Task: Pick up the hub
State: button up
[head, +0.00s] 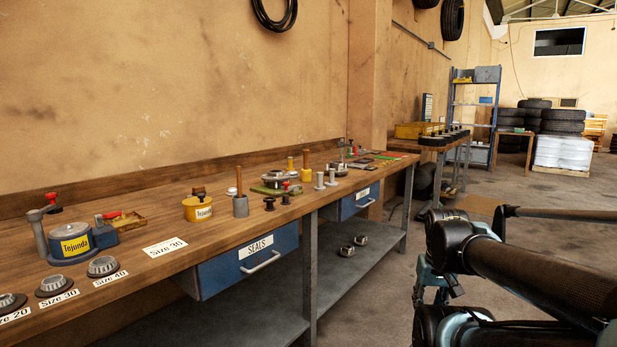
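I cannot tell for sure which piece is the hub. A wide round grey metal part (285,181), possibly the hub, sits towards the middle of the long wooden workbench (222,247), with small parts close around it. Two small metal rings (353,245) lie on the shelf under the bench. My black and teal arm is at the right, apart from the bench. My gripper cannot be made out in this view.
Bearings (54,285) by size labels, a blue Tejunda tin (72,245) and a yellow tin (198,208) stand on the bench. A blue SEALS drawer (247,262) hangs below. A second bench (404,146) stands beyond. Floor (372,300) is open between bench and arm.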

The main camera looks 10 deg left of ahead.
aim_at(275, 180)
jog(key=u, duration=0.05)
jog(key=i, duration=1.4)
jog(key=u, duration=0.35)
